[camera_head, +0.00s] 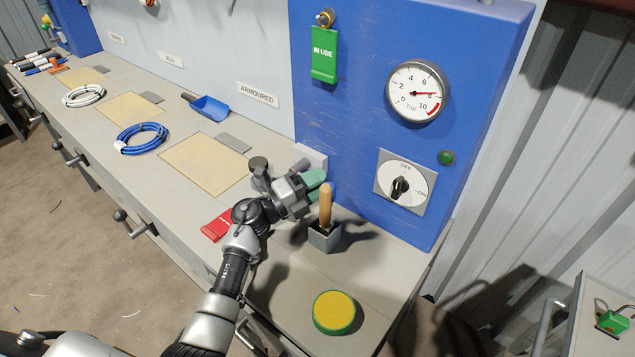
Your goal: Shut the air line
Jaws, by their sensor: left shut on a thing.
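My left gripper (314,183) is at the foot of the blue panel (345,140), with teal pads at its fingertips. My right gripper is not in view.
A red tag (216,226) and a yellow-topped green button (334,312) are on the bench. A rotary switch (402,187) and green "IN USE" tag (324,55) are on the panel.

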